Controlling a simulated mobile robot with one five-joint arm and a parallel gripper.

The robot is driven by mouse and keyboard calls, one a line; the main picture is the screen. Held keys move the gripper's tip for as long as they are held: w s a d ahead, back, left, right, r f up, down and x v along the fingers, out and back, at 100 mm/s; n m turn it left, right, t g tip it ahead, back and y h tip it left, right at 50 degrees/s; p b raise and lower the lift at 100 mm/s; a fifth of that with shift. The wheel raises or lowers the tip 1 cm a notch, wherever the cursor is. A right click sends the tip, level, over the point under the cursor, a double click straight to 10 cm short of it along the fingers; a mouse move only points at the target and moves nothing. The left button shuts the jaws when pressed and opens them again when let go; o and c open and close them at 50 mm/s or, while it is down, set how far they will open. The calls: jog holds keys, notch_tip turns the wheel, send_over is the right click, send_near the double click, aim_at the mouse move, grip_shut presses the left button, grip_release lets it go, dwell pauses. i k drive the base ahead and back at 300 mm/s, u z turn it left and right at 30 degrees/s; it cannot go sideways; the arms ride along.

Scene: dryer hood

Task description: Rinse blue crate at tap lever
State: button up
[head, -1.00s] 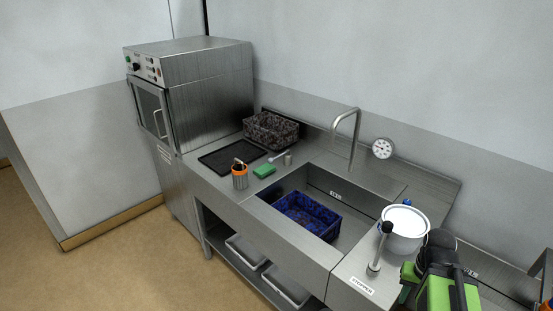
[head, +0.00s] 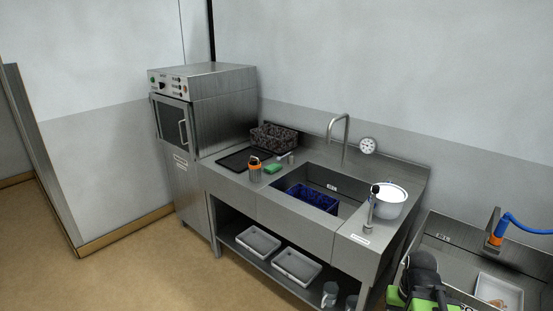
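The blue crate (head: 313,199) sits in the left part of the steel sink basin (head: 349,208), with its open top up. A tall curved tap (head: 345,138) rises at the basin's back edge, to the right of the crate. A small metal lever on a short post (head: 288,157) stands on the counter left of the tap; it looks like the tap lever, but no label is readable. Part of my green and black arm shows at the bottom right, well apart from the crate. The jaws of my gripper cannot be made out.
A dark speckled crate (head: 274,137) stands behind a black tray (head: 240,159). An orange-banded holder (head: 255,170) and green sponge (head: 273,169) are on the counter. Open floor lies front left.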

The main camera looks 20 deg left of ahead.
aim_at(278, 158)
jog(key=u, duration=0.35)
jog(key=i, duration=1.15)
jog(key=u, duration=1.2)
jog(key=i, duration=1.95)
jog(key=u, duration=0.15)
